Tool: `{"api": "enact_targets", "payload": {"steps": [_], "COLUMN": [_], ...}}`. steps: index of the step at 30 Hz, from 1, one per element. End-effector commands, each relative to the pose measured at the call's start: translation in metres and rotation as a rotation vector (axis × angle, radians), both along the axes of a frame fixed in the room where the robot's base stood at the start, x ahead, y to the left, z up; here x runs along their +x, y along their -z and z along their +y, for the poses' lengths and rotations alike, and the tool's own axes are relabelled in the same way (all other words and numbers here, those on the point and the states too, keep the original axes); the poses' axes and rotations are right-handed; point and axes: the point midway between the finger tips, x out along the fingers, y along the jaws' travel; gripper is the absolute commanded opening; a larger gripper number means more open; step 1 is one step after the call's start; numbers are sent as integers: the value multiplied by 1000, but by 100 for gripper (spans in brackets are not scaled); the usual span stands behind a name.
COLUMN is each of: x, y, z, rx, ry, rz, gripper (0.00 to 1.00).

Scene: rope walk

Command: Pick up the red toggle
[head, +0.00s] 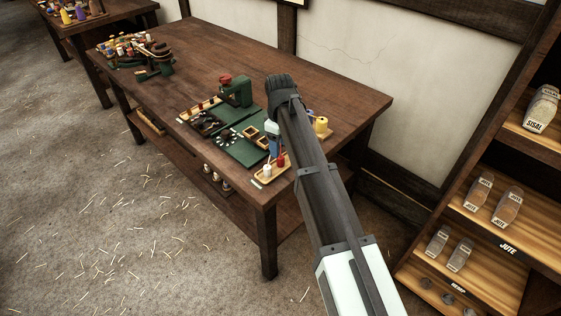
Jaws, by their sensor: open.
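A small red piece (281,160), which looks like the red toggle, stands in a light wooden tray (264,180) at the front right of the green work mat. Its exact shape is too small to tell. My arm comes in from the lower right and bends down at its dark wrist over the table. My gripper (274,150) hangs below the wrist, partly hidden by the arm, just above and left of the red piece in the picture. It is open, and I see nothing held in it. I cannot tell its height above the tray.
A green press with a red top (236,92) stands at the mat's back. Dark small parts (206,123) and a wooden frame (257,134) lie on the mat (243,152). A yellow spool (321,125) stands right of my arm.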

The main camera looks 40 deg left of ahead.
Motion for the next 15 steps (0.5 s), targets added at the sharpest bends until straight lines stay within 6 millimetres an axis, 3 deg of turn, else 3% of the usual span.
{"api": "enact_targets", "payload": {"steps": [12,15], "x": [2,2], "y": [46,50], "z": [-2,-1], "rx": [-1,0], "ry": [-1,-1], "rz": [0,-1], "gripper": [57,57]}}
